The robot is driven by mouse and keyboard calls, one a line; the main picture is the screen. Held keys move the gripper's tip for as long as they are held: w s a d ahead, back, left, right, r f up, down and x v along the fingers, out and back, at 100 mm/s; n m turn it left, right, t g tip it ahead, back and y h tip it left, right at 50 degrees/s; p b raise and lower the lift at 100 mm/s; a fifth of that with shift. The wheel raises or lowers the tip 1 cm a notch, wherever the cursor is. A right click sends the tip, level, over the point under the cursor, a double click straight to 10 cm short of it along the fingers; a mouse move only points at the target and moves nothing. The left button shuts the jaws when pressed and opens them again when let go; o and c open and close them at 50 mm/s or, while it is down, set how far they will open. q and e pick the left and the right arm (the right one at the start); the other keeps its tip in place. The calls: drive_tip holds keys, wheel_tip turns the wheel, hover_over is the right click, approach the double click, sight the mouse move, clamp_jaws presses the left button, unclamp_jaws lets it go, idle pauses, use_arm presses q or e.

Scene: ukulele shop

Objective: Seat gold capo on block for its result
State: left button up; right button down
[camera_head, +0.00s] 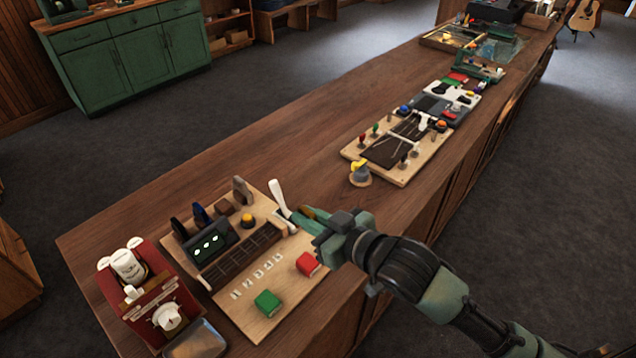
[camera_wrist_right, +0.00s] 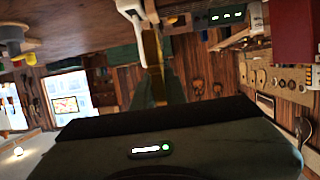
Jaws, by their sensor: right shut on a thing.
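My right gripper (camera_head: 300,217) is shut on the gold capo (camera_head: 311,212), above the right edge of a light wooden board (camera_head: 248,322). The capo also shows in the right wrist view (camera_wrist_right: 152,50), upright between the fingers. A dark fretboard block (camera_head: 243,257) runs across the board, left of the gripper. A white lever (camera_head: 278,196) rises by the block's far end, close to the fingertips. Whether the capo touches the block or lever I cannot tell. A dark display box (camera_head: 212,246) with green lights stands behind the block. My left gripper is out of view.
Several dark, blue, brown and grey capos (camera_head: 243,190) stand along the board's back edge. A green button (camera_head: 267,302) and a red button (camera_head: 307,263) sit at its front. A red machine (camera_head: 148,289) stands left.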

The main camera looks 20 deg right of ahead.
sight(308, 261)
drive_tip(key=shift+s+a+f+n+g+y+p, duration=0.15)
drive_tip(key=shift+s+a+f+n+y+p, duration=0.1)
drive_tip(key=shift+s+f, duration=0.3)
drive_tip(key=shift+s+a+f+n+g+y+p, duration=0.15)
drive_tip(key=shift+s+f+y+p, duration=0.1)
drive_tip(key=shift+s+f, duration=0.3)
drive_tip(key=shift+f, duration=0.1)
wheel_tip(308, 261, down, 6)
drive_tip(key=b, duration=0.6)
drive_tip(key=shift+r, duration=0.2)
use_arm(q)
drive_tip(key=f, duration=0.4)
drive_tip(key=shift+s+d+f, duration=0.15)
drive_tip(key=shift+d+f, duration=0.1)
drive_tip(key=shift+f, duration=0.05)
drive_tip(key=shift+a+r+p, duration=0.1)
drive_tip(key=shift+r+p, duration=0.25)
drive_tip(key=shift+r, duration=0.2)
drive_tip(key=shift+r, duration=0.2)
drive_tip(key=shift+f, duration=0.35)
use_arm(e)
drive_tip(key=shift+f, duration=0.6)
